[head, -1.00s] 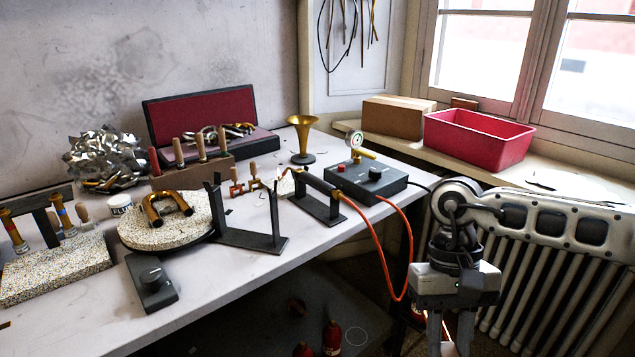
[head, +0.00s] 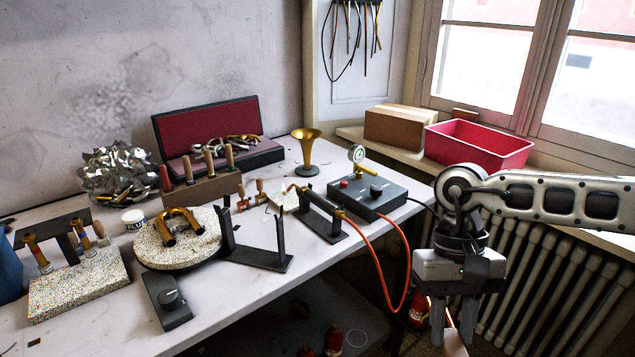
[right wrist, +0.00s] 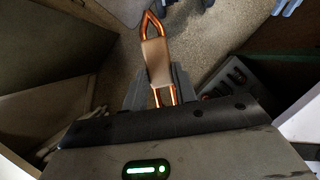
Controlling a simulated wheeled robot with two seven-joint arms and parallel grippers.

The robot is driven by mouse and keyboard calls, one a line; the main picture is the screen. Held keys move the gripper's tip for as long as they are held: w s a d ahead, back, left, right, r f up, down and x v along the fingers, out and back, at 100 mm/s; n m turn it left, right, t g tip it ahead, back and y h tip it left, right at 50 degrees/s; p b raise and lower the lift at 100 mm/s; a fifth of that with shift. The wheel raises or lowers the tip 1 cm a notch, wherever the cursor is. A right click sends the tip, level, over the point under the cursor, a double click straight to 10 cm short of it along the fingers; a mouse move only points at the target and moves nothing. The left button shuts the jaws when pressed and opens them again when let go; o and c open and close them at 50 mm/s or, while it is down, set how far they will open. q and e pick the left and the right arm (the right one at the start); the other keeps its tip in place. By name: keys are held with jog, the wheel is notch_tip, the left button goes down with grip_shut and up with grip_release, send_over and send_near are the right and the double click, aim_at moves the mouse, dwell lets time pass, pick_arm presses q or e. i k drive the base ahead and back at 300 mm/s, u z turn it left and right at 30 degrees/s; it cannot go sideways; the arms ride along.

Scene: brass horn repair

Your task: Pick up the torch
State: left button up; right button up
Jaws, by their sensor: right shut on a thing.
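The torch (head: 319,201), a dark handle with a brass-coloured nozzle end, rests on a black stand (head: 325,229) on the bench. An orange hose (head: 383,268) runs from its rear end, loops below the bench edge and comes back up by the grey box. My right gripper (head: 452,325) hangs right of the bench, fingers down, well apart from the torch. It is shut on a tan piece with copper-coloured looped ends (right wrist: 157,62), seen in the right wrist view; I cannot tell what it is. My left gripper is not in view.
The grey control box (head: 368,196) with a gauge stands beside the torch stand. A forked black stand (head: 258,257) and round turntable (head: 165,250) are left of it. A brass horn (head: 306,150) is behind. A radiator (head: 545,290) stands behind my right arm.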

aim_at(323, 204)
jog(key=z, duration=1.5)
jog(key=i, duration=1.65)
jog(key=u, duration=0.85)
